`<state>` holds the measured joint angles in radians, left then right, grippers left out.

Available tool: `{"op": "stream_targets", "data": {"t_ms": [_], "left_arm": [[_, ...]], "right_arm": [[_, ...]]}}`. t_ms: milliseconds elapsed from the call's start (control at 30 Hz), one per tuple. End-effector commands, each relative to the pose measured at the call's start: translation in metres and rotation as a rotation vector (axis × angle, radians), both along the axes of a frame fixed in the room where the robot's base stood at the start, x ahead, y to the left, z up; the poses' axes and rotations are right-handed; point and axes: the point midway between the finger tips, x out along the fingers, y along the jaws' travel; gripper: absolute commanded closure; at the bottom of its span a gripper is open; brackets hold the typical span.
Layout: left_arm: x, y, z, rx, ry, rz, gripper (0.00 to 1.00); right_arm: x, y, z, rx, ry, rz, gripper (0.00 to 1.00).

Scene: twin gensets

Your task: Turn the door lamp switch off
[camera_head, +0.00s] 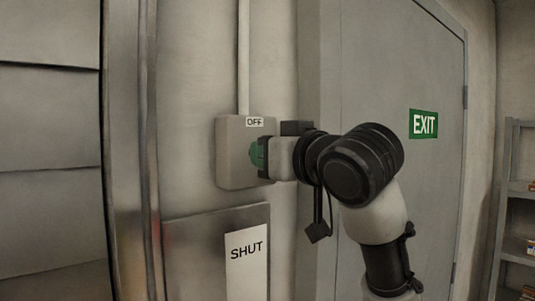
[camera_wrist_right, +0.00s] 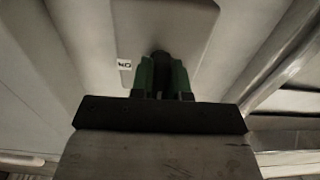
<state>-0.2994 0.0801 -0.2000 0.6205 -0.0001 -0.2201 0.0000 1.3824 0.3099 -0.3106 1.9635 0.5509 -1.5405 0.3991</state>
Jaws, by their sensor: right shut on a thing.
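The door lamp switch is a pale grey box (camera_head: 231,150) on the wall beside the door, with an OFF label (camera_head: 255,122) at its top edge. In the right wrist view the box (camera_wrist_right: 190,22) fills the upper middle, and a small label (camera_wrist_right: 124,63) that seems to read ON shows at its left. My right gripper (camera_head: 258,155) is at the box's front face. In the wrist view its green fingertips (camera_wrist_right: 163,78) are shut on the dark switch knob (camera_wrist_right: 160,58). The knob's exact angle is mostly hidden by the fingers. My left gripper is not in view.
A grey door (camera_head: 385,90) with a green EXIT sign (camera_head: 423,124) stands to the right, behind my right arm. Below the switch is a metal panel with a SHUT sign (camera_head: 247,262). A shelf rack (camera_head: 515,200) stands at the far right.

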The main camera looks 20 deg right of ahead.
Motion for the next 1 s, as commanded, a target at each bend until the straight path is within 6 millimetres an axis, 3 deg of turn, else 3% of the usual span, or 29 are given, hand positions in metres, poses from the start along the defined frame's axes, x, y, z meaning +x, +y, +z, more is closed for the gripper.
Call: {"op": "stream_targets", "data": {"t_ms": [333, 367, 500, 833, 1000], "left_arm": [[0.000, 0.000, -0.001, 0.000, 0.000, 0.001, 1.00], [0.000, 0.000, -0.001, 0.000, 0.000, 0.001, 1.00], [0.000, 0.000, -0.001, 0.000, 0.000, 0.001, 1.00], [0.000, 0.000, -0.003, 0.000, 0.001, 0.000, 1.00], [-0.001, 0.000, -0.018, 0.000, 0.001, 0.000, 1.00]], "right_arm": [[0.001, 0.002, -0.004, -0.011, 0.010, 0.002, 1.00], [0.001, 0.002, -0.004, -0.011, 0.010, 0.002, 0.81], [0.001, 0.001, -0.003, -0.009, 0.006, 0.001, 0.60], [-0.003, -0.001, -0.002, -0.004, 0.001, 0.001, 0.58], [-0.025, -0.008, -0.004, -0.003, -0.004, 0.000, 0.58]]}}
